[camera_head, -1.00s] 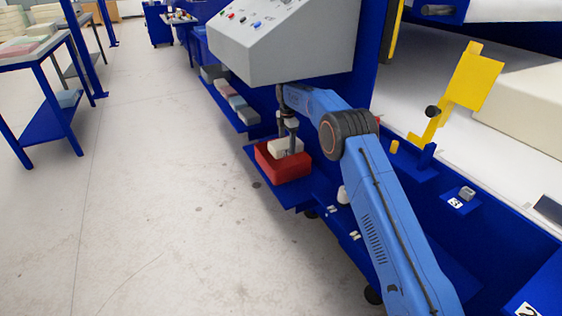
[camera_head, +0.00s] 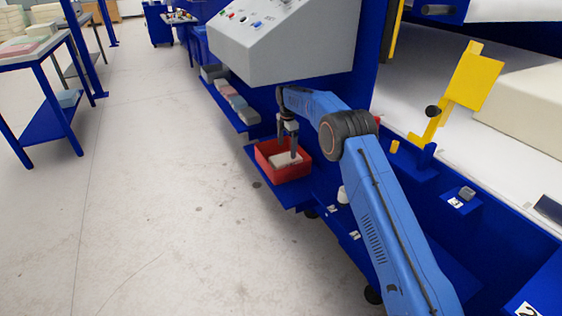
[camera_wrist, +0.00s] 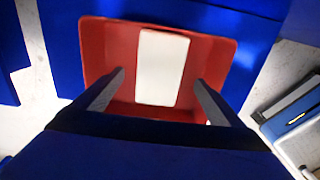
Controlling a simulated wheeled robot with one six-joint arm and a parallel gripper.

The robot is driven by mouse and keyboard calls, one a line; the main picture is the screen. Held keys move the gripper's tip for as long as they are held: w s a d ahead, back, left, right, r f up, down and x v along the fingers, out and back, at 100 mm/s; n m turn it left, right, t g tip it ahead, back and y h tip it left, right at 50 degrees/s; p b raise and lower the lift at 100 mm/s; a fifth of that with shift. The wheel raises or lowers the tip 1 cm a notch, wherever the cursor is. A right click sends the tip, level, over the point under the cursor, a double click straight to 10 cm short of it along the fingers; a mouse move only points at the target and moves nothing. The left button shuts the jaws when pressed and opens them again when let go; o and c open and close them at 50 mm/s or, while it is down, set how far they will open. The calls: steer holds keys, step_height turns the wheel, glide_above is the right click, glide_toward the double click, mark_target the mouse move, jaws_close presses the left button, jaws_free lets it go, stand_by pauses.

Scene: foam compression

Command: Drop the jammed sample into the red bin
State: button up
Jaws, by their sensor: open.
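The red bin (camera_head: 298,171) stands on a blue shelf below the grey control box. The sample, a whitish foam block (camera_head: 284,160), lies inside the bin. In the wrist view the block (camera_wrist: 161,68) lies lengthwise near the middle of the bin (camera_wrist: 216,62). My gripper (camera_head: 287,157) is above the bin with its fingers pointing down. In the wrist view my gripper (camera_wrist: 158,84) is open, with one finger on each side of the block and a gap to it on both sides.
Several foam blocks (camera_head: 231,96) lie on a blue shelf behind the bin. The grey control box (camera_head: 285,45) hangs above and beyond my gripper. A yellow bracket (camera_head: 470,82) stands at the right. The floor left of the bin is clear.

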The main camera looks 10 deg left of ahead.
step_height(320, 180, up, 7)
stand_by(0.4)
